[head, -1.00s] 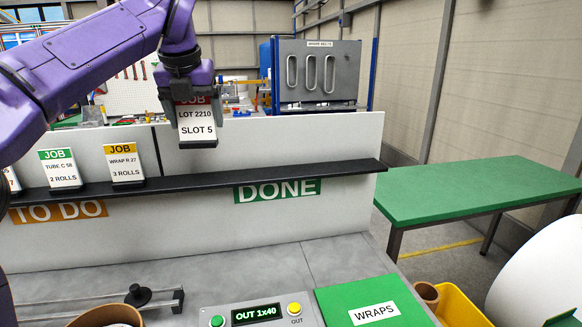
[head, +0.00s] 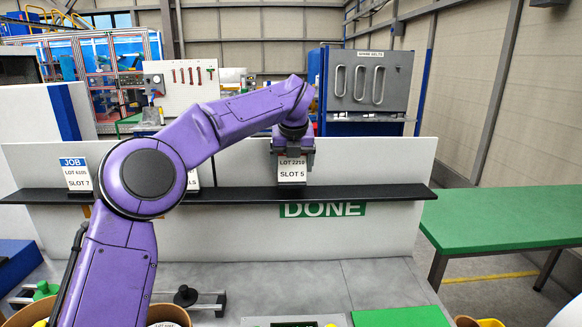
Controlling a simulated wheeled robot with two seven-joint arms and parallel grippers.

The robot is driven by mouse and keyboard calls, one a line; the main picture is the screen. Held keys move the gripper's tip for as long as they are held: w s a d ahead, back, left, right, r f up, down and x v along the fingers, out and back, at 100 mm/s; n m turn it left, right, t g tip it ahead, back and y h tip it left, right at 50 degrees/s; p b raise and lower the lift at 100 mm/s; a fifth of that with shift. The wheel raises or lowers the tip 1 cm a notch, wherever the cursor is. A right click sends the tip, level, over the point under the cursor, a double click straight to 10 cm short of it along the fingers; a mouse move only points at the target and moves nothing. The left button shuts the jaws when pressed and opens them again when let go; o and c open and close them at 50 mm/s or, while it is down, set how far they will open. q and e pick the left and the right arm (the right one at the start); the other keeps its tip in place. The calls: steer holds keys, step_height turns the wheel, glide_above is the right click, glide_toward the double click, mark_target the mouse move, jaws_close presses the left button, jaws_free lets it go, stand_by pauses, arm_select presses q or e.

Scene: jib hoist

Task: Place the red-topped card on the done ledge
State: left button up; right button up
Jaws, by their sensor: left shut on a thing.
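The red-topped card (head: 292,172) reads LOT 2210, SLOT 5 and is upright. Its red top is hidden by my left gripper (head: 293,152), which is shut on its upper part. The card's lower edge is at the black ledge (head: 385,193), above the left part of the green DONE sign (head: 323,209). I cannot tell whether it touches the ledge. My right gripper is not in view.
A blue-topped JOB card (head: 76,173) stands at the ledge's left. Another card (head: 193,178) is mostly hidden behind my left arm. The ledge is clear to the right of the held card. A green table (head: 500,220) stands at the right.

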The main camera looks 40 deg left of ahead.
arm_select(q)
step_height(320, 180, down, 2)
steer(key=shift+w, duration=0.15)
steer(key=shift+f, duration=0.1)
steer(key=o, duration=0.9)
steer(key=v, duration=1.2)
steer(key=shift+s, duration=0.2)
